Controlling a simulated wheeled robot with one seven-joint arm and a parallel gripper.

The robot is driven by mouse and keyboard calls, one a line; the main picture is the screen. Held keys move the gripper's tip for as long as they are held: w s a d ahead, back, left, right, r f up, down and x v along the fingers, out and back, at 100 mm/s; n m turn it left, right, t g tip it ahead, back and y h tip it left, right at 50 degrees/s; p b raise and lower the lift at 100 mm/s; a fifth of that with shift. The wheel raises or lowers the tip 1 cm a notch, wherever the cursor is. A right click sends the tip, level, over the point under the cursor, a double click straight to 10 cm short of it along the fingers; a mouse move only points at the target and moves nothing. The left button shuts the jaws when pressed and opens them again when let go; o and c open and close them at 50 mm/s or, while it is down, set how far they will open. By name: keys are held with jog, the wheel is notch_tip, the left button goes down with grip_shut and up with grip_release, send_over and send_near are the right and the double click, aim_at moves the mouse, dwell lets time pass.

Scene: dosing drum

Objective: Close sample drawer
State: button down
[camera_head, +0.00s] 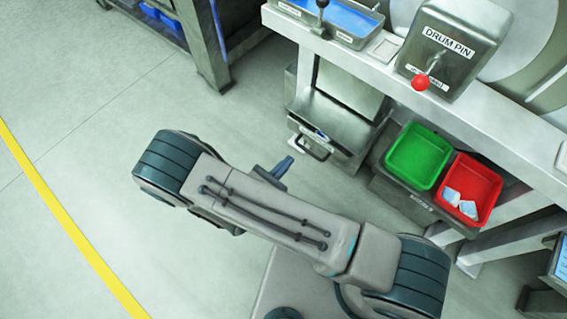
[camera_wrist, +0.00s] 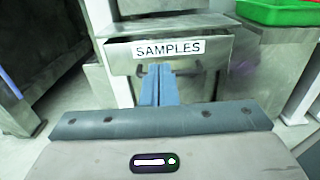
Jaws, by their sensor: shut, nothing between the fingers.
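The sample drawer (camera_head: 335,122) is a grey metal drawer under the bench in the head view. Its front stands out from the cabinet above it, so it looks partly open. In the wrist view its front (camera_wrist: 205,50) faces me with a SAMPLES label (camera_wrist: 168,48). Its bar handle (camera_head: 311,149) is on the front. My gripper (camera_head: 284,166) has its blue fingers shut and empty, in front of the drawer near the handle. In the wrist view the fingers (camera_wrist: 158,84) cover the middle of the handle. I cannot tell whether they touch it.
A green bin (camera_head: 419,157) and a red bin (camera_head: 471,187) with pale packets stand right of the drawer. The floor left of the drawer is clear, with a yellow line (camera_head: 68,222).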

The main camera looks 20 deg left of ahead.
aim_at(311, 136)
jog(key=b+x, duration=0.1)
jog(key=x, duration=0.8)
jog(key=shift+w+d+b, duration=0.1)
jog(key=shift+w+b, duration=0.1)
jog(key=shift+b, duration=0.2)
jog(key=shift+w+d, duration=0.15)
jog(key=shift+w, duration=0.25)
jog(key=shift+x, duration=1.2)
jog(key=shift+r, duration=0.2)
jog(key=shift+s, duration=0.15)
jog(key=p+v, duration=0.2)
jog(key=v, duration=1.2)
jog(key=shift+s+a+f+p, duration=0.2)
jog(key=shift+s+p, duration=0.1)
